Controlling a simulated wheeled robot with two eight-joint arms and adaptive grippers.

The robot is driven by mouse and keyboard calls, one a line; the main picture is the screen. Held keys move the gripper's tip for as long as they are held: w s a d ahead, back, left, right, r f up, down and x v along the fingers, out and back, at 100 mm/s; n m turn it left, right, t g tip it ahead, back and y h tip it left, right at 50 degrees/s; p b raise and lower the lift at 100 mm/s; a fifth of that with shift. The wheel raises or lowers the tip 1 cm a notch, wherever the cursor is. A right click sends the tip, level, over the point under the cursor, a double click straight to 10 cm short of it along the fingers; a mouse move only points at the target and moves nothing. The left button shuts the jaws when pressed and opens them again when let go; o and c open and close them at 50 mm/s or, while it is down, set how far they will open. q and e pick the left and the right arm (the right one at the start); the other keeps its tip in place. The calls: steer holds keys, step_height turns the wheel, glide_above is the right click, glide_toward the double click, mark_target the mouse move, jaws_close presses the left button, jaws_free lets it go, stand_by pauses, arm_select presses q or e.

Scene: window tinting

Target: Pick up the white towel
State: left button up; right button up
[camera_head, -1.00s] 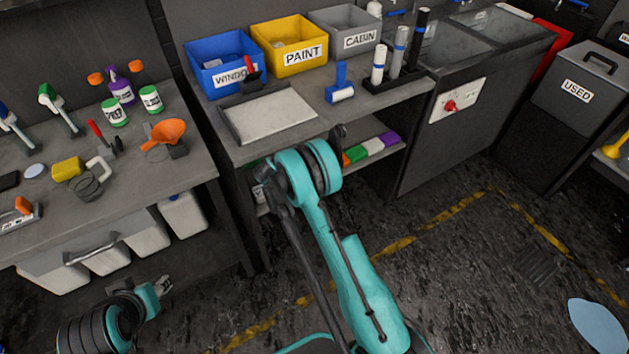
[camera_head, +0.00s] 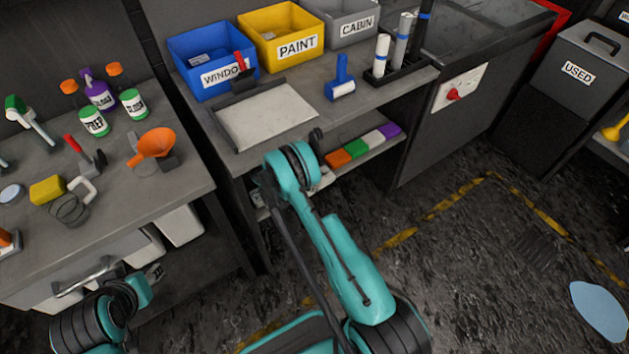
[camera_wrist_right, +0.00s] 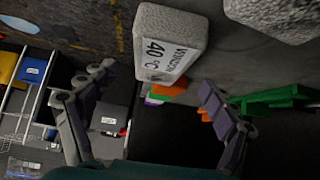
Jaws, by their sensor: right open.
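The white towel (camera_head: 373,139) lies on the lower shelf of the middle workbench, between a green towel (camera_head: 356,148) and a purple towel (camera_head: 390,130). My right arm reaches toward this shelf from the front in the head view, its gripper hidden there. In the right wrist view my right gripper (camera_wrist_right: 156,78) is open and empty, with its two fingers spread wide. An orange towel (camera_wrist_right: 169,89) shows between and beyond the fingers; I cannot clearly make out the white towel there. My left gripper (camera_head: 153,272) is small and partly hidden at the lower left, by the left bench.
A grey block labelled WINDOW 40 °C (camera_wrist_right: 165,45) is close to the fingers in the wrist view. The bench top above the shelf carries a tray (camera_head: 265,116) and a blue bin (camera_head: 208,62).

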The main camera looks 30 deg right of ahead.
mark_target(328, 176)
steer(key=b+x, duration=0.2)
steer(key=x, duration=0.3)
steer(key=shift+d+f+b, duration=0.1)
steer(key=shift+d+b, duration=0.1)
steer(key=shift+b, duration=0.1)
steer(key=shift+c, duration=1.2)
steer(key=c, duration=1.1)
